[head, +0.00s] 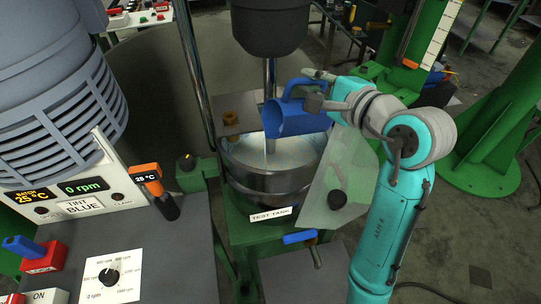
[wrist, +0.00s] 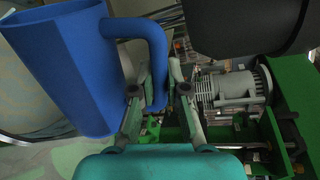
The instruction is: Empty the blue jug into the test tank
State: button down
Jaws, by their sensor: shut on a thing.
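The blue jug (head: 292,117) is tilted over the open test tank (head: 272,182), with its mouth toward the left. A thin pale stream seems to fall from its lip into the tank. The tank is a steel vessel with a pale liquid inside and a "TEST TANK" label on its front. My gripper (head: 318,88) is shut on the jug's handle, right of the tank. In the wrist view the jug (wrist: 75,60) fills the left side, and the fingers (wrist: 153,95) close around its handle. The jug's inside is hidden.
The mixer shaft (head: 269,85) stands upright in the tank just behind the jug, under a dark head (head: 270,25). A clear guard (head: 342,180) with a black knob is at the tank's right front. A control panel (head: 75,200) and an orange thermometer (head: 148,175) stand left.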

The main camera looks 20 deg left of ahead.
jog(key=shift+s+a+f+n+p, duration=0.1)
jog(key=shift+s+a+n+p, duration=0.5)
jog(key=shift+n, duration=0.3)
dwell(4.3)
jog(key=shift+s, duration=0.1)
